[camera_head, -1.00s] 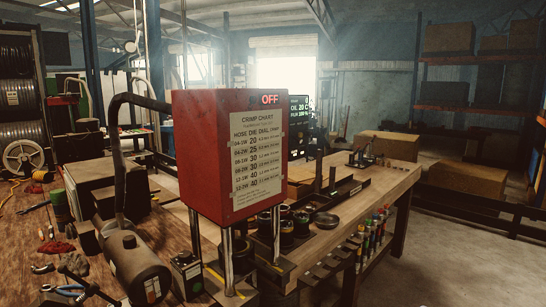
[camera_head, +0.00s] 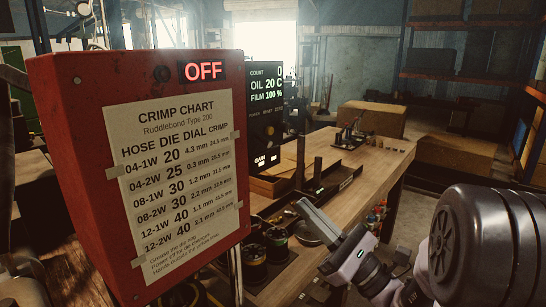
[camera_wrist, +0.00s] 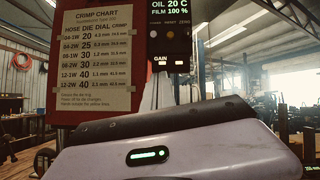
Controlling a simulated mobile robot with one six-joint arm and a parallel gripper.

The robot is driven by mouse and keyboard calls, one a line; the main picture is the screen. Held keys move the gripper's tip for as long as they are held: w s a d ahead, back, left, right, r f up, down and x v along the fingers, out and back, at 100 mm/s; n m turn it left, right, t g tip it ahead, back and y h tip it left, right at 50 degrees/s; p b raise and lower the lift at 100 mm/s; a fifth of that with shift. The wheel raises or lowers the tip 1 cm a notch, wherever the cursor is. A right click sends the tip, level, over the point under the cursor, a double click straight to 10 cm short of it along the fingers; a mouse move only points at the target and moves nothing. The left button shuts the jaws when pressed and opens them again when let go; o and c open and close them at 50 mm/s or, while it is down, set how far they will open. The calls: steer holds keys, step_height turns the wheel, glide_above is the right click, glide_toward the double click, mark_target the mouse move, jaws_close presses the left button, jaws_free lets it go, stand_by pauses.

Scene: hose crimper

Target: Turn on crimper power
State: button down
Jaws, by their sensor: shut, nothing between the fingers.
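The red crimper box (camera_head: 60,150) fills the left of the head view.
A dark display panel (camera_head: 266,100) with OIL and FILM readings stands right behind the box. A wooden bench (camera_head: 345,185) with racks and dark dies (camera_head: 277,245) lies behind my arm. Cardboard boxes (camera_head: 372,118) stand farther back. Open floor shows at right.

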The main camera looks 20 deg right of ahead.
mark_target(258, 160)
steer(key=p+x, duration=0.4)
steer(key=x, duration=0.6)
steer(key=shift+a+r+p, duration=0.1)
steer(key=shift+a+p, duration=0.05)
steer(key=shift+p, duration=0.2)
steer(key=r, duration=0.1)
steer(key=s+r, duration=0.1)
steer(key=r, duration=0.1)
steer(key=shift+s, duration=0.2)
steer(key=shift+r, duration=0.2)
steer(key=shift+d+p, duration=0.2)
steer(key=shift+p, duration=0.2)
